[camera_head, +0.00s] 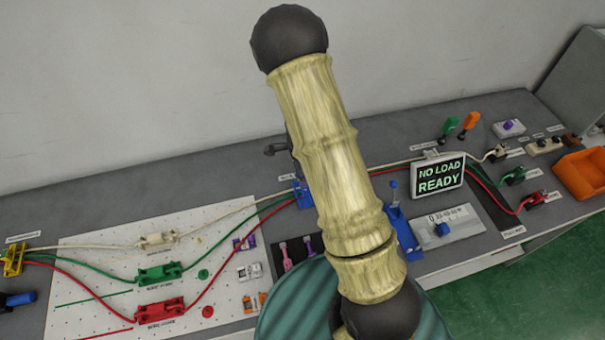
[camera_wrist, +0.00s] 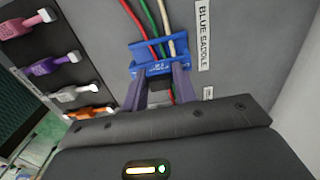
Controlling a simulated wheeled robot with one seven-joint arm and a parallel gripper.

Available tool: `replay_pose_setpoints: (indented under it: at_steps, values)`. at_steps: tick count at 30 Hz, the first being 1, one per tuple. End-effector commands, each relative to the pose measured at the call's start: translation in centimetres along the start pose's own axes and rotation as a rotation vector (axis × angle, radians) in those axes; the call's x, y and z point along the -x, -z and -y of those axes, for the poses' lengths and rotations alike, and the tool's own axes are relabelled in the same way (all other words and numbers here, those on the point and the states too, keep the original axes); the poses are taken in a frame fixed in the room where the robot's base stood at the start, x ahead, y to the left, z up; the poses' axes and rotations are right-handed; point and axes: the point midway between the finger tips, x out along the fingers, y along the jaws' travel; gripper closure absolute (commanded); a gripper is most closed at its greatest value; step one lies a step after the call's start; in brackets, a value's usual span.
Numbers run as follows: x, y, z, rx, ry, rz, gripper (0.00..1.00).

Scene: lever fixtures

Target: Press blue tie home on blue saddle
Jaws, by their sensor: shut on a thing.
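The blue saddle (camera_wrist: 158,46) sits on the grey bench beside its "BLUE SADDLE" label. Red, green and white cables run through it. In the head view the saddle (camera_head: 301,194) shows beside my arm, which partly hides it. The blue tie (camera_wrist: 158,69) lies at the saddle's near side, across the cables. My gripper (camera_wrist: 160,80) is at the saddle, its two fingers shut on the blue tie. I cannot tell whether the tie is fully seated. The gripper's fingers are hidden behind my arm in the head view.
In the wrist view, pink, purple, white and orange tools (camera_wrist: 53,64) lie in a row at left. In the head view, a white pegboard (camera_head: 100,225) with cable clips is at left. A "NO LOAD READY" display (camera_head: 438,177) and an orange bin (camera_head: 583,172) stand at right.

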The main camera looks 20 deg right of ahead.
Motion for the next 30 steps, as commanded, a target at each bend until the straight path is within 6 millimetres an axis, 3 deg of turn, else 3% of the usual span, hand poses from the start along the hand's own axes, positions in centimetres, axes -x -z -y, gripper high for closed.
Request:
replay_pose_setpoints:
  at_steps: [30]
  values:
    - [-0.59, 0.24, -0.15, -0.002, 0.0, 0.0, 0.93]
